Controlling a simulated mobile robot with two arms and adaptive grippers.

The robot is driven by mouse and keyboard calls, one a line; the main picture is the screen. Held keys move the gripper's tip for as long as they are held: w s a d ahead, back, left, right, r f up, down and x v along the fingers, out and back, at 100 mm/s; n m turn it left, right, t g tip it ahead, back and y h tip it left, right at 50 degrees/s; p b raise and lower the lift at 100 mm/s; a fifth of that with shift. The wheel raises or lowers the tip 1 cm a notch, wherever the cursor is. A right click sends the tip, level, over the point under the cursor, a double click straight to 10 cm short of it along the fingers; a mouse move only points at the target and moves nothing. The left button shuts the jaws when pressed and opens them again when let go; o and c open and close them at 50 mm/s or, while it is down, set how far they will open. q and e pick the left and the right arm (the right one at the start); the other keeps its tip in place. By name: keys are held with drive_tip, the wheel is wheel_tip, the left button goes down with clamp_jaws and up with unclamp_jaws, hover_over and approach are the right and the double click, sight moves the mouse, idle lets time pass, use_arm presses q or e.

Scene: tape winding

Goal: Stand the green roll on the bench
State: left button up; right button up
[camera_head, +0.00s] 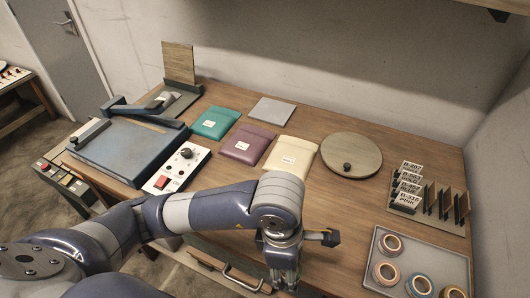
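I cannot make out a green roll in this view. A grey tray (428,256) at the bench's front right holds several tape rolls: a pinkish one (381,243), an orange-pink one (376,272), a blue one (411,286) and a yellowish one cut by the frame edge (453,293). The wooden bench (318,128) fills the middle. My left arm reaches in from the left, and its gripper (284,284) points down at the bench's front edge, left of the tray. Its fingertips are cut off or hidden. My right gripper is not in view.
Teal (215,122), purple (247,145) and cream packets (291,154) lie mid-bench. A round wooden disc (351,153) lies right of them. A card rack (434,206) stands behind the tray. A blue-grey machine (128,150) and control box (177,166) occupy the left.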

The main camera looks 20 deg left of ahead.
use_arm(q)
drive_tip(key=shift+n, duration=0.6)
drive_tip(key=w+a+p, duration=0.1)
drive_tip(key=w+a, duration=0.1)
drive_tip(key=w, duration=0.2)
drive_tip(key=w+a+f+p, duration=0.1)
drive_tip(key=w+a+p, duration=0.1)
drive_tip(key=w, duration=0.3)
drive_tip(key=w+a+p, duration=0.2)
drive_tip(key=w+a, duration=0.1)
drive_tip(key=w, duration=0.1)
drive_tip(key=shift+w+f, duration=0.2)
drive_tip(key=shift+w, duration=0.15)
wheel_tip(320, 180, down, 3)
drive_tip(key=shift+f+p, duration=0.2)
drive_tip(key=shift+p, duration=0.65)
drive_tip(key=shift+f, duration=0.1)
drive_tip(key=shift+f, duration=0.15)
drive_tip(key=o, duration=0.8)
drive_tip(key=shift+o, duration=0.2)
